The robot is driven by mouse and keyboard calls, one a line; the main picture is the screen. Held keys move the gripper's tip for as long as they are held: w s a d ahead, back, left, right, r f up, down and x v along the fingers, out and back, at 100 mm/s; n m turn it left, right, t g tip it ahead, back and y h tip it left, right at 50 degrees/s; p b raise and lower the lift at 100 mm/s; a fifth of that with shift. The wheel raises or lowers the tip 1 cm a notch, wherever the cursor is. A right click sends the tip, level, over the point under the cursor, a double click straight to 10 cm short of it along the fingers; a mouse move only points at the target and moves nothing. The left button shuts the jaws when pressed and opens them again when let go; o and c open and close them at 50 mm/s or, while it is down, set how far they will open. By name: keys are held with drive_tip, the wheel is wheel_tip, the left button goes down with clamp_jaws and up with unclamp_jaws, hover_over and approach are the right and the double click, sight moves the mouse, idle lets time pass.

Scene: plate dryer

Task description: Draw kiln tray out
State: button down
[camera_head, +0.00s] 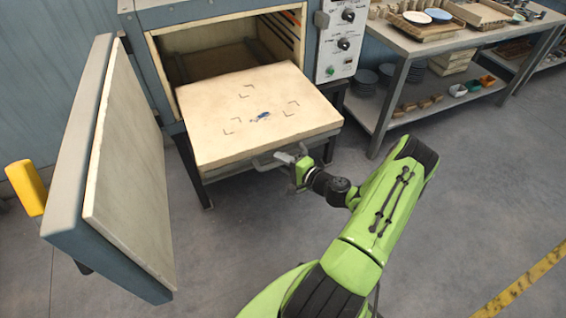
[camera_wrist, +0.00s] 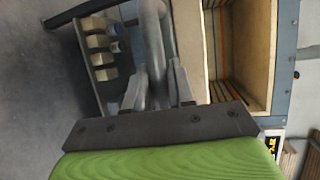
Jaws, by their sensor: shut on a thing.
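The kiln tray (camera_head: 250,100) is a thick cream slab with dark corner marks and a small blue mark on top. It stands well out of the open kiln (camera_head: 215,40), its back part still inside the chamber. A grey bar handle (camera_head: 268,162) runs along its front edge. My gripper (camera_head: 298,160) is at the front of the tray, shut on the handle. In the wrist view the two fingers (camera_wrist: 160,88) close around the grey handle bar (camera_wrist: 154,45), with the tray's edge (camera_wrist: 190,45) just to the right.
The kiln door (camera_head: 125,170) stands wide open at the left, with a yellow post (camera_head: 28,188) behind it. A control panel (camera_head: 340,40) is right of the chamber. A metal shelf table (camera_head: 400,45) with plates and boards stands at the right. The floor in front is clear.

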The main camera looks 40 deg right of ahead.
drive_tip(key=c, duration=1.1)
unclamp_jaws()
drive_tip(key=shift+o, duration=0.2)
drive_tip(key=p+v, duration=0.2)
drive_tip(key=v, duration=1.3)
drive_tip(key=shift+s, duration=0.35)
drive_tip(key=w+a+r+n+g+y+p, duration=0.45)
drive_tip(key=a+r+n+g, duration=0.75)
drive_tip(key=a, duration=0.3)
drive_tip(key=s+a+r+n+t+h+p, duration=0.1)
drive_tip(key=s+a+r, duration=0.4)
drive_tip(key=r, duration=0.5)
drive_tip(key=s+a+r+n+t+h+p, duration=0.1)
drive_tip(key=s+a+r+n+h, duration=0.3)
drive_tip(key=r, duration=0.6)
drive_tip(key=shift+s+a+n+h+p, duration=0.3)
drive_tip(key=shift+s+a+h+p, duration=0.2)
drive_tip(key=shift+s+a+h, duration=0.5)
